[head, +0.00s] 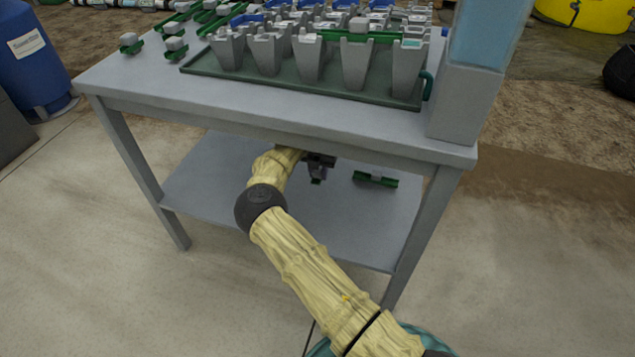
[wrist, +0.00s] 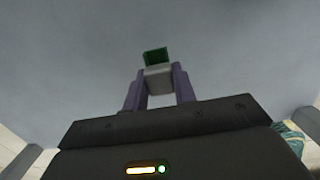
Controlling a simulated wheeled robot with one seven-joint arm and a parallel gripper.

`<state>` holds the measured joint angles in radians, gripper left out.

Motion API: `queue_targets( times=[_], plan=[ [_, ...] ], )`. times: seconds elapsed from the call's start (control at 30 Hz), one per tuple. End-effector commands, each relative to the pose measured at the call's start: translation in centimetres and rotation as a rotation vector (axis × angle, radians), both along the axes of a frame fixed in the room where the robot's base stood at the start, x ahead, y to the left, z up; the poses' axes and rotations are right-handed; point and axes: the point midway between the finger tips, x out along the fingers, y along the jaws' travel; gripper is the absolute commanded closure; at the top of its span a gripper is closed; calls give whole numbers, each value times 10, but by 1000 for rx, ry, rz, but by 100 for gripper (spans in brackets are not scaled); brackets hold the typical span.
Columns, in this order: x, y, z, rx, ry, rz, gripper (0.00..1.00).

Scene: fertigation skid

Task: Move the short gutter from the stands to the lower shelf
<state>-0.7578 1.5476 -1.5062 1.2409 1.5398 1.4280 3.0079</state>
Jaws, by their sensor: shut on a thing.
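My gripper (head: 317,168) is under the tabletop, over the lower shelf (head: 220,185). In the wrist view its two purple fingers (wrist: 158,88) are shut on the grey block of a short green gutter (wrist: 155,56). The gutter's green end shows past the fingertips. In the head view only a small part of the held piece shows below my gripper, and I cannot tell whether it touches the shelf. Another short green gutter with a grey block (head: 375,179) lies on the shelf to the right, apart from my gripper.
The tabletop (head: 150,75) overhangs the shelf. Table legs (head: 140,170) stand at both sides. On top are a green tray (head: 200,66) with several tapered grey holders (head: 310,58), small green-and-grey pieces (head: 130,43) and a grey post (head: 465,100). The shelf's front right is bare.

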Motion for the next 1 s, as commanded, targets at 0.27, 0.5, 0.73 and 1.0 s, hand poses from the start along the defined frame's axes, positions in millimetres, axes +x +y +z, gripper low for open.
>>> queue_targets(
  times=[0.27,0.5,0.73,1.0],
  plan=[
    [0,1,-12,0,0,1,96],
    [0,1,-39,-1,-1,1,96],
    [0,1,-37,0,0,1,96],
    [0,1,-38,1,-1,1,51]
  ],
)
